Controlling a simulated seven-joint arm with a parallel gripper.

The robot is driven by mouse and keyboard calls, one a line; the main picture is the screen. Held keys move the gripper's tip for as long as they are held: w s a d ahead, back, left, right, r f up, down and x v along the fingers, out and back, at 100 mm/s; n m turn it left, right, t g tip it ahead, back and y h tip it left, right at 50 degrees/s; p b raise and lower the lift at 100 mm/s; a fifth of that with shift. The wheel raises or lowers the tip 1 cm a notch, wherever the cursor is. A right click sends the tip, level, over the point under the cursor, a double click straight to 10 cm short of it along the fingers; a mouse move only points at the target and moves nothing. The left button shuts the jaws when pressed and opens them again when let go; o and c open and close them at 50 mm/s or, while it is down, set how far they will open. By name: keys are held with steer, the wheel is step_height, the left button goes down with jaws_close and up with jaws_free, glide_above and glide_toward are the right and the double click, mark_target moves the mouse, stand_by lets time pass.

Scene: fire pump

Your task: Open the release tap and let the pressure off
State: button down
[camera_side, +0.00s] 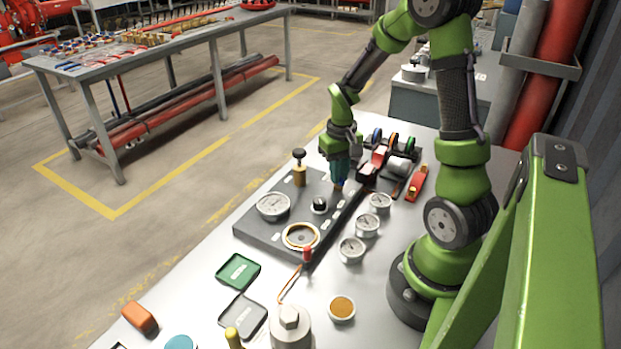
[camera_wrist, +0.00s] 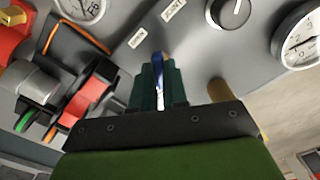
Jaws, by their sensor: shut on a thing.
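The pump panel (camera_side: 262,240) is a dark grey board on the pale bench. My gripper (camera_side: 340,176) points down at the panel's back right corner. Its teal fingers (camera_wrist: 158,88) are shut on a slim blue handle (camera_wrist: 158,62), which appears to be the release tap's. A little brass shows under the fingertips in the side view; the rest of the tap is hidden. The panel also bears a white-faced gauge (camera_side: 273,206), a black knob (camera_side: 319,204) and a brass fitting with a black top (camera_side: 299,172). The gauge's reading is too small to tell.
Loose gauges (camera_side: 367,225) stand right of the panel. A rack with coloured rings (camera_side: 390,145) and a red tool (camera_side: 417,182) lie close behind and right of my gripper. A red-tipped lever (camera_side: 307,254) stands at the panel's front edge. Trays (camera_side: 239,271) lie in front.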

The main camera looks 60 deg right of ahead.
steer(key=n, duration=0.6)
steer(key=shift+r+n, duration=0.1)
steer(key=shift+n, duration=0.2)
stand_by(0.5)
steer(key=c, duration=1.1)
jaws_free()
steer(key=shift+c, duration=0.2)
step_height(320, 180, up, 17)
